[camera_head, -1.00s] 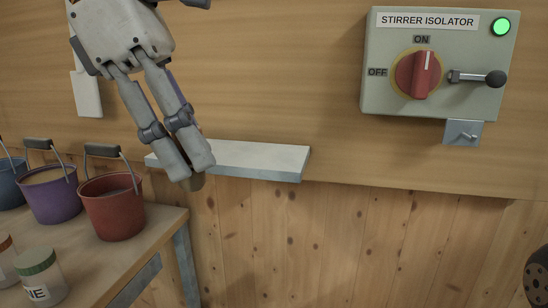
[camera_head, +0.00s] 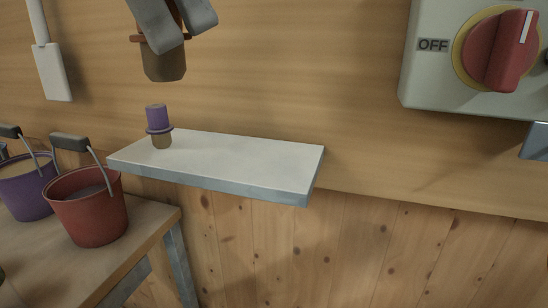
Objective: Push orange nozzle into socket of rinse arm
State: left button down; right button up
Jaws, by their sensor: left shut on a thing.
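My left gripper (camera_head: 182,30) is at the top of the head view, its two fingers shut on the orange nozzle. The nozzle's orange-brown flange shows beside the fingers, and its dull brown plug end (camera_head: 164,66) points down. The fingers and the frame edge hide most of its upper part. It is held in the air above the left end of the shelf, in front of the wooden wall. The rinse arm and its socket are not in view. My right gripper is not in view.
A purple nozzle (camera_head: 159,118) stands upright on the left end of the pale shelf (camera_head: 245,160); the rest of the shelf is bare. Red (camera_head: 90,212) and purple (camera_head: 25,190) buckets stand on a bench at left. The isolator box (camera_head: 425,75) is at upper right.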

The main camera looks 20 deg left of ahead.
pick_arm(q)
jog(key=w+d+f, duration=0.1)
jog(key=w+f, duration=0.2)
jog(key=w, duration=0.1)
jog(key=w+d+f, duration=0.1)
jog(key=w+f, duration=0.2)
jog(key=w, duration=0.2)
jog(key=w+d+f, duration=0.2)
jog(key=w+f, duration=0.1)
jog(key=w, duration=0.1)
jog(key=shift+w+f, duration=0.2)
jog(key=shift+f, duration=0.2)
notch_tip(320, 180, down, 3)
jog(key=shift+w+r, duration=0.15)
jog(key=shift+f, duration=0.25)
jog(key=c, duration=1.1)
grip_release()
jog(key=v, duration=1.2)
jog(key=shift+w+d, duration=0.1)
